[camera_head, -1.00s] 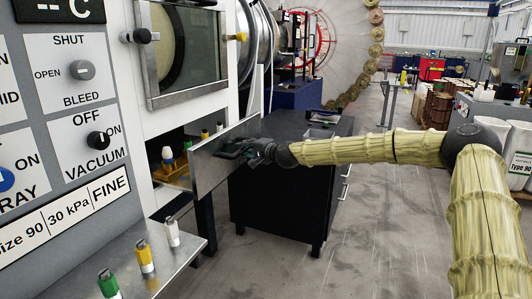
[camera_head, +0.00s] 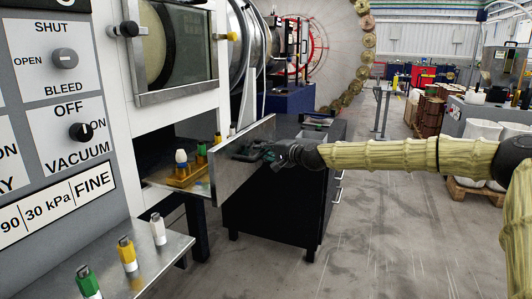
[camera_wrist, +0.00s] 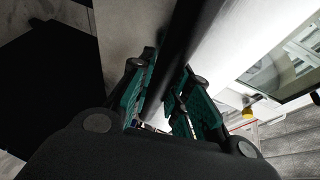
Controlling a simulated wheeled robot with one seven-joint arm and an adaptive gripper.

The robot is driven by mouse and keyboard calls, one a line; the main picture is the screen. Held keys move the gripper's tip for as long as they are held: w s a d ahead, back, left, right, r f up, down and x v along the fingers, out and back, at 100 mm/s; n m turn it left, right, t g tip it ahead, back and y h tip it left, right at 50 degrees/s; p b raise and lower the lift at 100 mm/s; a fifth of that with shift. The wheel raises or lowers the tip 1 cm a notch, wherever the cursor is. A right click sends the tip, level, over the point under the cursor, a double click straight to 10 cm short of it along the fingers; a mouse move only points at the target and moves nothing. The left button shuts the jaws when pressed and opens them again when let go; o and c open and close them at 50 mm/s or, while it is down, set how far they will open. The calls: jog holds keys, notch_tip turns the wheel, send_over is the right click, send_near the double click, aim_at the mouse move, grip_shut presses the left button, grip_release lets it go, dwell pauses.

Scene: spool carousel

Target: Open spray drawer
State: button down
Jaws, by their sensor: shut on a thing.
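The spray drawer (camera_head: 230,172) sticks out of the white machine below its window, with its flat metallic front panel standing clear of the opening. Inside it, bottles with white, green and yellow tops show behind the front. My gripper (camera_head: 262,151) is at the outer side of the front panel. In the wrist view, the green-padded fingers of my gripper (camera_wrist: 168,95) are closed around a dark bar, the drawer handle (camera_wrist: 180,45). The fingers hide part of the handle.
A metal shelf (camera_head: 172,254) with green, yellow and white capped bottles juts out at the lower left. A dark cabinet (camera_head: 270,215) stands behind the drawer. The control panel (camera_head: 52,130) is at the left. The floor at right centre is clear.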

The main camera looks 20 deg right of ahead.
jog(key=shift+f, duration=0.1)
jog(key=c, duration=1.3)
grip_release()
jog(key=shift+v, duration=6.05)
